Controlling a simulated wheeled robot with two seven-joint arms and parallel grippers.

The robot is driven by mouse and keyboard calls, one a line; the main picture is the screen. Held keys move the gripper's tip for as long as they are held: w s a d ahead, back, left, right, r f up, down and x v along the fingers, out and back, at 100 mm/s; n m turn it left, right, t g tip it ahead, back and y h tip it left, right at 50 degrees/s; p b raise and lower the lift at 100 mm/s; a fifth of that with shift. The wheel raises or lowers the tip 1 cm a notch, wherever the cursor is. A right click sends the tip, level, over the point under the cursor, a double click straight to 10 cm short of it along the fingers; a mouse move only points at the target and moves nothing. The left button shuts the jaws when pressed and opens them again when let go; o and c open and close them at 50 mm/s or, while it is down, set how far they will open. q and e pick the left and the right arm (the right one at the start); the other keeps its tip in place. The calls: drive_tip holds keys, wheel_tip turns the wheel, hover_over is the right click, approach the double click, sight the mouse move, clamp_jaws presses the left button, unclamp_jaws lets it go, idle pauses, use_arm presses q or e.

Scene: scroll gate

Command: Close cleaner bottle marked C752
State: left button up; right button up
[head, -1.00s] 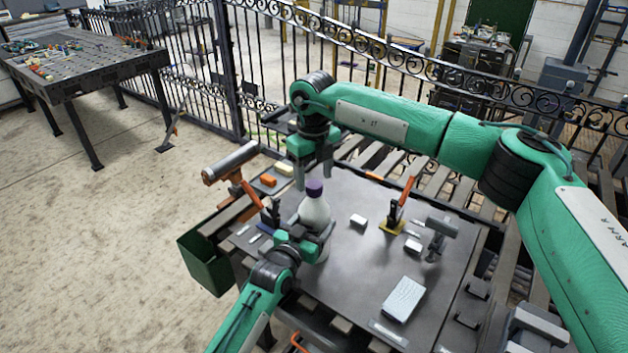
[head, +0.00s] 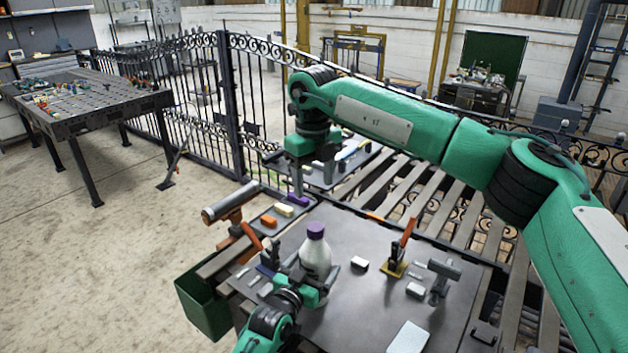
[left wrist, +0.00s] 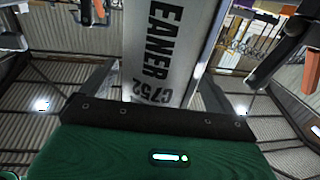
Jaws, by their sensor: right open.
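The white cleaner bottle (head: 315,262) stands upright on the dark table, with a purple cap (head: 316,230) on its top. In the left wrist view the bottle (left wrist: 168,45) shows the letters "EANER" and "C752". My left gripper (head: 317,280) is shut on the bottle's body, one finger on each side. My right gripper (head: 313,185) is open and empty, above and behind the cap, apart from it. How tightly the cap sits cannot be seen.
A tray (head: 262,236) behind the bottle holds orange (head: 268,221), yellow (head: 283,210) and purple (head: 299,200) blocks. A toggle clamp (head: 394,268) and small white blocks are to the right. A green bin (head: 203,308) hangs at the left edge.

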use_arm(q)
drive_tip(key=shift+s, duration=0.1)
drive_tip(key=b+v, duration=0.3)
drive_tip(key=v, duration=1)
drive_tip(key=shift+s+a, duration=0.25)
use_arm(e)
drive_tip(key=shift+f, duration=1.45)
use_arm(q)
drive_tip(key=shift+f, duration=0.1)
use_arm(e)
drive_tip(key=shift+f, duration=0.1)
